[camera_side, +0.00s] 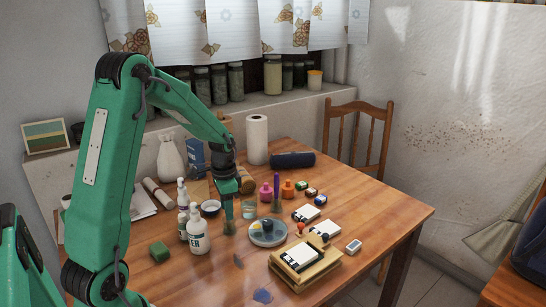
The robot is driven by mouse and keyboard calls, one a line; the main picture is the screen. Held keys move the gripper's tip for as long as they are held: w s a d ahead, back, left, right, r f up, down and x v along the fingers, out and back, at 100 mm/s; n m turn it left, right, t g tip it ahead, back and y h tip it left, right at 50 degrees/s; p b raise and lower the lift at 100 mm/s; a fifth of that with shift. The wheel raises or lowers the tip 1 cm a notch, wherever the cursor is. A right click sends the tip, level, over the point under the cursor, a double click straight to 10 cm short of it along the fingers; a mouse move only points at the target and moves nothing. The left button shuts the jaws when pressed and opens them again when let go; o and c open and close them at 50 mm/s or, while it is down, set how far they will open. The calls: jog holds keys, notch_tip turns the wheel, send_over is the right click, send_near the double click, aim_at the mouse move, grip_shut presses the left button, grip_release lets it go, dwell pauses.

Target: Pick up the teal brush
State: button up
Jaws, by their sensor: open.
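My gripper (227,190) points down over the left-middle of the wooden table, and its jaws are open. Directly below it and in line with it is a slim upright teal piece with a paler lower end, which looks like the teal brush (228,213). Its upper part is hidden by my gripper or blends with its colour. I cannot tell whether the jaws touch it.
White bottles (198,232) and a small bowl (210,207) crowd the left. A wooden block with a card (303,276) lies in front. The right table end is clear.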

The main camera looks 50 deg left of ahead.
jog(key=shift+f, duration=0.1)
dwell(0.4)
grip_shut()
jog(key=shift+r, duration=0.7)
jog(key=r, duration=0.3)
jog(key=shift+d+r, duration=0.1)
jog(key=shift+d, duration=0.3)
jog(key=d+r, duration=0.6)
jog(key=d, duration=0.5)
jog(key=shift+s+r, duration=0.2)
jog(key=shift+s, duration=0.05)
